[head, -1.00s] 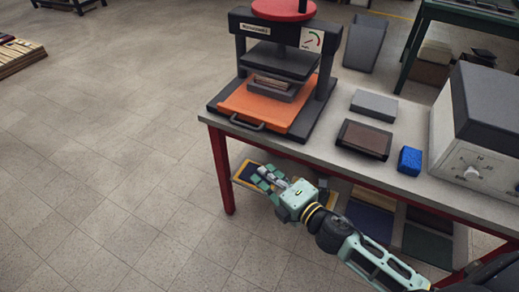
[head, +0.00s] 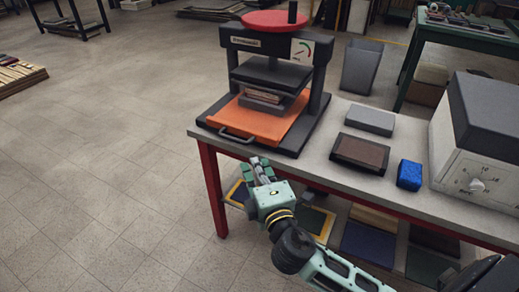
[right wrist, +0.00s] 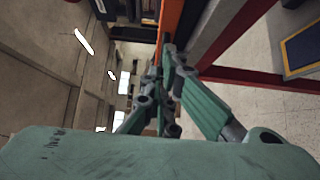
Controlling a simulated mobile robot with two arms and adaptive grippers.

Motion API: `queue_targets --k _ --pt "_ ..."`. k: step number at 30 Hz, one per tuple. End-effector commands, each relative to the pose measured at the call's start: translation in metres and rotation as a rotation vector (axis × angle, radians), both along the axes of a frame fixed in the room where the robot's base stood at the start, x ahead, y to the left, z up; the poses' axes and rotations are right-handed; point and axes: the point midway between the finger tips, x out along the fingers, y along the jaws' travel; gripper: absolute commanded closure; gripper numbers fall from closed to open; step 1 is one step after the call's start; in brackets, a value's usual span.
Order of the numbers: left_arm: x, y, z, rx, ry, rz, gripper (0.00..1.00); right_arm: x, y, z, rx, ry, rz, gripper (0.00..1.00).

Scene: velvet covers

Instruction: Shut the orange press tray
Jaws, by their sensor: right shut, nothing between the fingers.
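The orange press tray (head: 272,125) sticks out of the front of the dark press (head: 312,95), with a dark bar handle (head: 237,137) on its front edge. A small stack of books or boards (head: 264,97) sits on a grey block at its back part, under the black plate. My right gripper (head: 258,164) is shut and empty, in front of the bench's front edge and just below the tray's front in the picture, apart from the handle. In the right wrist view the shut fingers (right wrist: 168,75) point toward an orange strip, likely the tray. My left gripper is not in view.
On the bench (head: 340,185) to the right are a grey block (head: 370,121), a brown-topped pad (head: 360,152), a blue block (head: 410,175) and a white box with a dial (head: 475,150). Boards lie on the lower shelf.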

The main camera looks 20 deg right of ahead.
Motion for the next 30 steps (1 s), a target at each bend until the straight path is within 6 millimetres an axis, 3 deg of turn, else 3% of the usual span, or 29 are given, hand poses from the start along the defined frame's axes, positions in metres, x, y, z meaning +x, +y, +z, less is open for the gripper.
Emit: queue_targets --k 4,9,16,26,30 --pt "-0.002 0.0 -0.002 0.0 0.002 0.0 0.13 0.03 -0.004 0.001 -0.001 -0.003 0.0 1.0" --pt "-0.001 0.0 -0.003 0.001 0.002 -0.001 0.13 0.046 -0.023 0.0 -0.004 0.0 -0.001 1.0" --pt "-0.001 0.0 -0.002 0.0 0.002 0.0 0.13 0.055 -0.035 0.0 -0.001 0.0 0.001 1.0" --pt "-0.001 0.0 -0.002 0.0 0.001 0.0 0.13 0.056 -0.036 0.0 -0.001 0.001 0.0 1.0" --pt "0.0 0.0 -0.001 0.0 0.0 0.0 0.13 0.067 -0.051 0.0 -0.004 0.0 -0.002 1.0"
